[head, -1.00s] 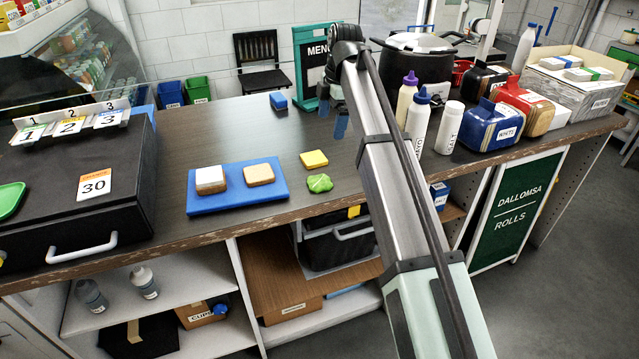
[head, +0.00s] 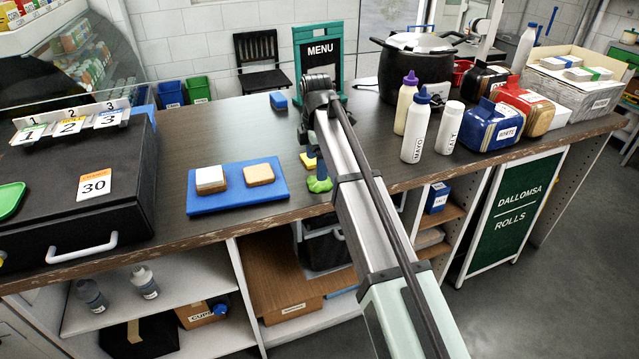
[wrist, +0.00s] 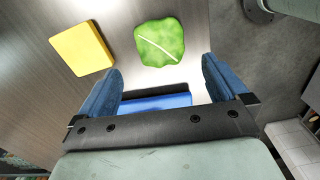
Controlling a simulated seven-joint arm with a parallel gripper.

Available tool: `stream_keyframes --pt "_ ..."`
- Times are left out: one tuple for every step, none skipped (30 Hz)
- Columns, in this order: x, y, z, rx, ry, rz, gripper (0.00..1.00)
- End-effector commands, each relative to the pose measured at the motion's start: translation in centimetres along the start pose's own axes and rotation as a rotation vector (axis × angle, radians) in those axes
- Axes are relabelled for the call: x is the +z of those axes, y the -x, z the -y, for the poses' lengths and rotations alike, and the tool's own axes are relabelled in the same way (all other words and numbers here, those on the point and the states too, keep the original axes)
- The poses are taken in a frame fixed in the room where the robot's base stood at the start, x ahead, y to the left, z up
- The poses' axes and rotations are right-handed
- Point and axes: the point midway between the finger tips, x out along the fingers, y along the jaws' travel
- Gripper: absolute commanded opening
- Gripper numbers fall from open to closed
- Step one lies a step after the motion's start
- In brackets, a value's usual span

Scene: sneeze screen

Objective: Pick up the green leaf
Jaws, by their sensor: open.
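The green leaf (head: 320,185) lies on the dark counter near its front edge, partly hidden by my gripper in the head view. In the wrist view the leaf (wrist: 160,42) shows whole, with a pale vein, just beyond the fingertips and roughly centred between them. My gripper (wrist: 160,75) is open and empty, with its two blue fingers on either side. In the head view my gripper (head: 317,172) is over or just at the leaf; I cannot tell the exact height.
A yellow square slice (wrist: 82,50) lies left of the leaf, clear of the fingers. A blue board (head: 236,203) with two bread slices (head: 210,179) is to the left. Bottles (head: 417,130) stand to the right. The counter's front edge (head: 165,243) is close to the leaf.

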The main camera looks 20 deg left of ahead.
Motion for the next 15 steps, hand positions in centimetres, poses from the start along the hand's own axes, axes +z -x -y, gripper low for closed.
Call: stream_keyframes --pt "0.0 -0.3 0.0 0.0 0.0 0.0 1.0" --pt "0.0 -0.4 0.0 0.0 0.0 0.0 1.0" --pt "0.0 -0.5 0.0 0.001 0.0 0.0 1.0" --pt "0.0 -0.6 0.0 0.001 0.0 0.0 1.0" --pt "0.0 -0.8 0.0 0.001 0.0 0.0 1.0" --pt "-0.1 -1.1 0.1 0.001 0.0 0.0 1.0" --pt "-0.1 -1.3 0.1 0.001 0.0 0.0 1.0" --pt "-0.1 -1.7 0.1 0.0 0.0 0.0 1.0" --pt "-0.2 -2.1 0.2 0.0 0.0 0.0 1.0" --pt "-0.2 -2.5 0.2 -0.001 0.0 0.0 1.0" --pt "-0.2 -2.9 0.3 -0.001 0.0 0.0 1.0" --pt "-0.3 -3.5 0.3 -0.001 0.0 0.0 1.0" --pt "-0.3 -3.9 0.3 -0.001 0.0 0.0 1.0" --pt "-0.3 -4.3 0.3 0.0 0.0 0.0 1.0" --pt "-0.3 -4.8 0.2 0.0 0.0 0.0 1.0"
